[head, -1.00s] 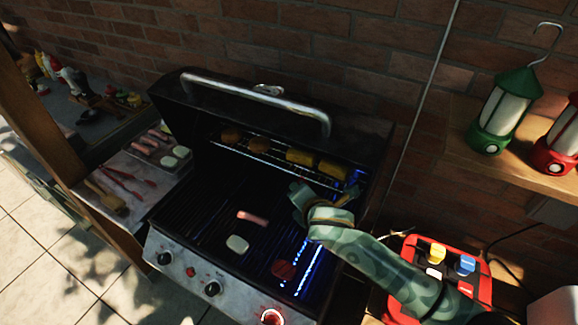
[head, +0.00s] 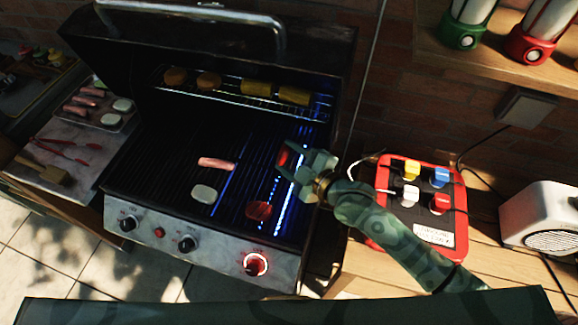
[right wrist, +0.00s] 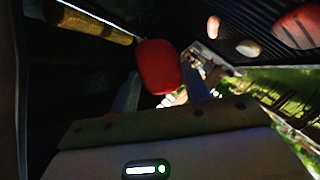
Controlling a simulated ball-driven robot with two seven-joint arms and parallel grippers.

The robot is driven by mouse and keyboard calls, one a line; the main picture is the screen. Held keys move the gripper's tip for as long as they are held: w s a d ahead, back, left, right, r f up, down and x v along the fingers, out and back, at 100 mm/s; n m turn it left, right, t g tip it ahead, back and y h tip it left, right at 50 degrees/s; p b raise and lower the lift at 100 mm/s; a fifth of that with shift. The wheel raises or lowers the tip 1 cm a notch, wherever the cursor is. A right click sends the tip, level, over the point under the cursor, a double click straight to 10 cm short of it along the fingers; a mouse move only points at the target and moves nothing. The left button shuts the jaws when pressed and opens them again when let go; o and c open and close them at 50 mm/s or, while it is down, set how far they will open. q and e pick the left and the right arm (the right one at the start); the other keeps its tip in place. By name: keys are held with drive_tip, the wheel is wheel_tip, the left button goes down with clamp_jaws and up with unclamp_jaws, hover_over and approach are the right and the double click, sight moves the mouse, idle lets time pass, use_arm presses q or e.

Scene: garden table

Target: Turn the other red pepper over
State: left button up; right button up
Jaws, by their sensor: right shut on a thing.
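One red pepper piece (head: 283,156) is held between the fingers of my right gripper (head: 293,164), over the right side of the grill grate (head: 170,165). The right wrist view shows this red pepper (right wrist: 158,66) between the two fingers, apparently raised off the bars. The other red pepper piece (head: 259,210) lies flat near the front right of the grate, beside the blue-lit bars. It also shows at the upper right of the right wrist view (right wrist: 298,27). Which face of each pepper is up I cannot tell. My left gripper is out of view.
A pink sausage (head: 216,164) and a pale white piece (head: 204,194) lie mid-grate. The warming rack (head: 230,98) holds corn (head: 256,89) and browned round pieces. Left are a food tray (head: 98,118) and red tongs (head: 60,150). A red-rimmed box (head: 416,210) stands right of the grill.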

drive_tip(key=f+m+y+b, duration=0.1)
drive_tip(key=f+m+b, duration=0.1)
drive_tip(key=b, duration=0.3)
drive_tip(key=f+m+y+b, duration=0.1)
drive_tip(key=f+m+b, duration=0.2)
drive_tip(key=b, duration=0.3)
drive_tip(key=d+f+m+y+b, duration=0.1)
drive_tip(key=f+m+b, duration=0.1)
drive_tip(key=b, duration=0.4)
drive_tip(key=shift+w+f+m+y, duration=0.4)
drive_tip(key=shift+f, duration=0.15)
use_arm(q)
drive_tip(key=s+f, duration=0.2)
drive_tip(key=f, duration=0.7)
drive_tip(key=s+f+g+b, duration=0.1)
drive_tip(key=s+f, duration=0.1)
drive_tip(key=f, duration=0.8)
use_arm(e)
drive_tip(key=shift+f, duration=0.45)
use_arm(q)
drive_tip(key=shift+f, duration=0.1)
use_arm(e)
drive_tip(key=shift+f, duration=0.15)
use_arm(q)
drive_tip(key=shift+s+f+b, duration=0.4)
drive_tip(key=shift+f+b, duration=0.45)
drive_tip(key=shift+b, duration=0.15)
use_arm(e)
drive_tip(key=shift+f, duration=1)
